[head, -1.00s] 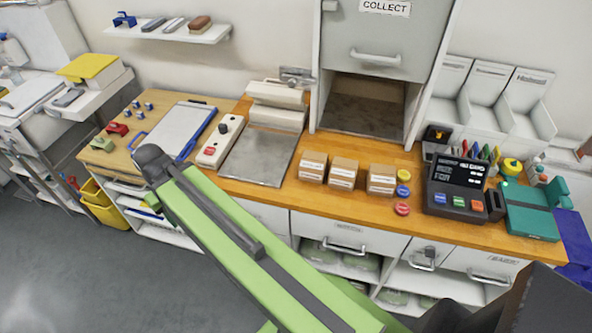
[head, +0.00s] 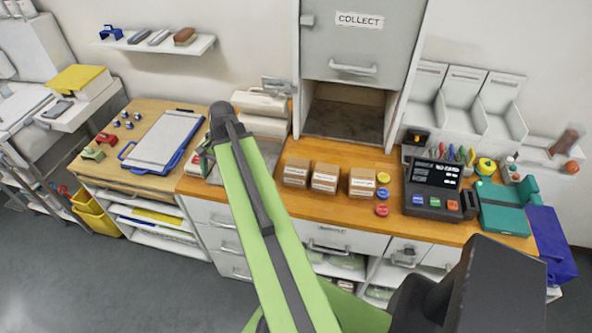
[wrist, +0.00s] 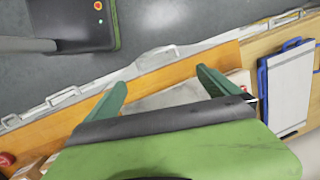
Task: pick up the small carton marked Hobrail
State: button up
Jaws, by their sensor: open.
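Three small brown cartons with white labels stand in a row on the wooden counter in the head view: a left one (head: 297,171), a middle one (head: 325,178) and a right one (head: 362,182). Their print is too small to read, so I cannot tell which is marked Hobrail. My gripper (wrist: 160,78) is open and empty, its two green fingers spread above the counter edge in the wrist view. In the head view it is mostly hidden behind my arm, left of the cartons. Part of a carton (wrist: 28,172) shows at the wrist view's lower left corner.
A grey plate (head: 268,152) lies left of the cartons, partly behind my arm. Coloured discs (head: 382,194) and a dark terminal (head: 434,188) stand to their right. The open collect hatch (head: 343,112) is behind them. A clipboard (head: 165,140) lies farther left.

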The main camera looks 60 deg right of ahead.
jog(key=s+d+r+m+t+p, duration=0.1)
jog(key=s+d+r+m, duration=0.1)
jog(key=s+d+m, duration=0.3)
jog(key=s+d+r+m+t+p, duration=0.1)
jog(key=s+d+r+m, duration=0.2)
jog(key=d, duration=0.5)
jog(key=m+t+p, duration=0.1)
jog(key=m+p, duration=0.1)
jog(key=m, duration=0.6)
send_near(298, 167)
jog(key=b+x, duration=0.8)
jog(key=b, duration=0.3)
jog(key=shift+s+a+f, duration=0.1)
jog(key=shift+s, duration=0.05)
jog(key=b+x, duration=0.5)
jog(key=shift+w+d+f, duration=0.15)
jog(key=shift+w+d, duration=0.1)
jog(key=shift+d, duration=0.1)
